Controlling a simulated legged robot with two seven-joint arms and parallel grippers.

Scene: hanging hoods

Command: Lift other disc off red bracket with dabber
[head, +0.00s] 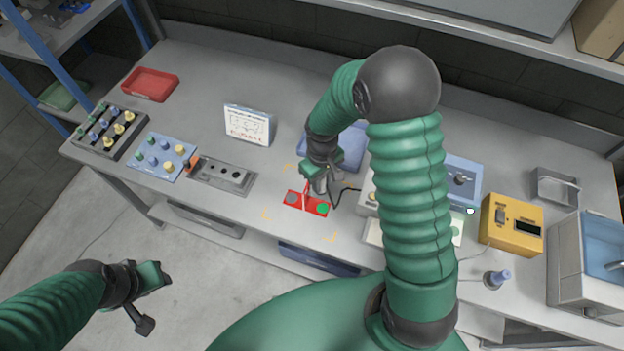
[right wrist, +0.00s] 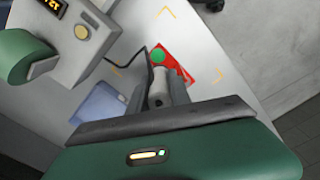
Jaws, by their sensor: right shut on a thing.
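The red bracket (head: 307,204) lies flat on the bench in front of me. A green disc (head: 323,208) is on its right end and a round grey spot (head: 292,198), a disc or a hole, is on its left. My right gripper (head: 318,183) is just above and behind the bracket, shut on the dabber. In the right wrist view the pale, cylindrical dabber (right wrist: 158,88) points towards the red bracket (right wrist: 184,78), beside the green disc (right wrist: 158,57); I cannot tell if its tip touches. My left gripper (head: 148,287) hangs off the bench's front, its jaws unclear.
A black cable runs from near the dabber to a boxy unit (right wrist: 72,38). A blue tray (head: 347,152) lies behind the right gripper. A grey fixture (head: 222,176) and a blue knob board (head: 167,158) stand left. A yellow meter (head: 511,225) stands right. Orange corner marks surround the bracket.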

